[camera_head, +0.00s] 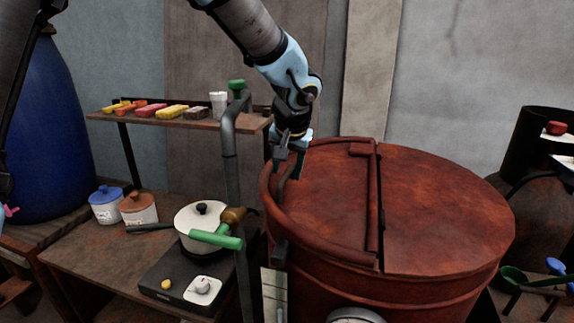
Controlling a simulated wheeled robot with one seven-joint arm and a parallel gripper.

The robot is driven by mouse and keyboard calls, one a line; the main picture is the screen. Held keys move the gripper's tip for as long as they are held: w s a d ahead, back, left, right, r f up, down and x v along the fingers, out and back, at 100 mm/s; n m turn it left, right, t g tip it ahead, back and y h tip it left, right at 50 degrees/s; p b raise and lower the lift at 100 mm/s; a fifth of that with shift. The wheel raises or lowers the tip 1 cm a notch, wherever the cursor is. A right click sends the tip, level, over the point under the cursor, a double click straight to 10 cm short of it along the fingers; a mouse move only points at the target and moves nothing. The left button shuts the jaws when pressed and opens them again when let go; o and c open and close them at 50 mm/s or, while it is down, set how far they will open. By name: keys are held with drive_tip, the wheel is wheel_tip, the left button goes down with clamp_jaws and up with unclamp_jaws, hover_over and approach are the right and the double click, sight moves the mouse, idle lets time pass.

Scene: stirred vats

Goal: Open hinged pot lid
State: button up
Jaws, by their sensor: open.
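A large rust-red vat (440,290) stands at the centre right. Its top has two halves: a hinged lid (325,195) on the left and a flat right half (440,205), with a dark seam and a raised bar between them. The lid looks closed. A dark handle (283,185) stands at the lid's left edge. My gripper (287,172) points down at that edge, with its green-tipped fingers apart near the handle. I cannot tell whether the fingers touch it or stand around it.
A grey pipe (231,165) with green-handled valve (215,239) stands close left of the vat. A white pot (198,217) sits on a hotplate (160,270) on the left table. A shelf (190,122) holds coloured blocks and a cup. Blue-handled ladles (555,267) lie at right.

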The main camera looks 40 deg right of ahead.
drive_tip(key=shift+f, duration=0.2)
drive_tip(key=shift+c, duration=0.2)
clamp_jaws()
drive_tip(key=shift+r, duration=0.1)
idle(1.1)
